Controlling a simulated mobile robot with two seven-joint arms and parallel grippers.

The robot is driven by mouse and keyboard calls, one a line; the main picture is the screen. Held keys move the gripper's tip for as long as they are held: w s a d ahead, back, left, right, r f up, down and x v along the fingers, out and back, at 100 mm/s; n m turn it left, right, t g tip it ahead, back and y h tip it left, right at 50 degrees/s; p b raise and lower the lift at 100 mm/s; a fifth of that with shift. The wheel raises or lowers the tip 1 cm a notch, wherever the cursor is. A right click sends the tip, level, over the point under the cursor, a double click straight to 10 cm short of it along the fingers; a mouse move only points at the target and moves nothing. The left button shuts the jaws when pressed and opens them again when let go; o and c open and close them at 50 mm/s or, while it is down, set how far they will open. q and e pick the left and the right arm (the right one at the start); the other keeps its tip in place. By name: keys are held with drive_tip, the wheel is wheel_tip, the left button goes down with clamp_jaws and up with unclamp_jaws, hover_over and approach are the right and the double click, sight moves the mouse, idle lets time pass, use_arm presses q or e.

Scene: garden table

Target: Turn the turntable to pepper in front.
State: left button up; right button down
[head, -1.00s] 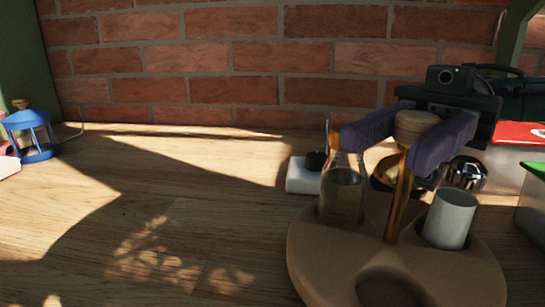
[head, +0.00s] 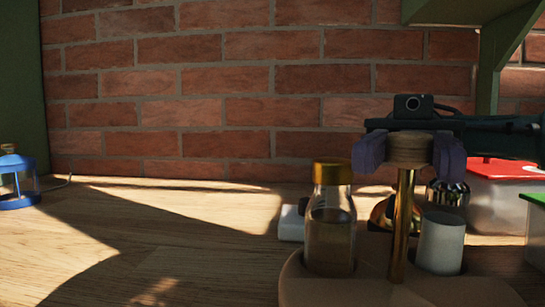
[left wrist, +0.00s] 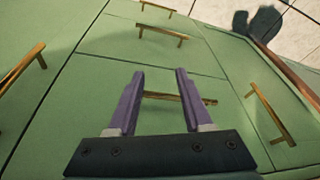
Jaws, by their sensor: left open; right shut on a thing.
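The turntable (head: 310,291) is a round wooden tray at the bottom right of the head view, with a brass post (head: 401,225) topped by a wooden knob (head: 408,149). My right gripper (head: 409,158) is shut on the knob, one purple finger on each side. On the tray, a gold-capped glass bottle (head: 330,240) with dull brown contents stands left of the post, and a white cylinder (head: 440,243) stands right of it. I cannot tell which container is the pepper. My left gripper (left wrist: 160,76) is open and empty in the left wrist view, away from the turntable.
A small white block (head: 291,224) sits behind the bottle. A red-lidded container (head: 500,195) stands at right. A blue lantern (head: 14,184) is far left. Green cabinet fronts with brass handles (left wrist: 163,33) face my left gripper.

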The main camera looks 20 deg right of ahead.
drive_tip(key=c, duration=0.5)
unclamp_jaws()
drive_tip(key=shift+c, duration=0.2)
wheel_tip(320, 180, up, 20)
drive_tip(key=p, duration=0.6)
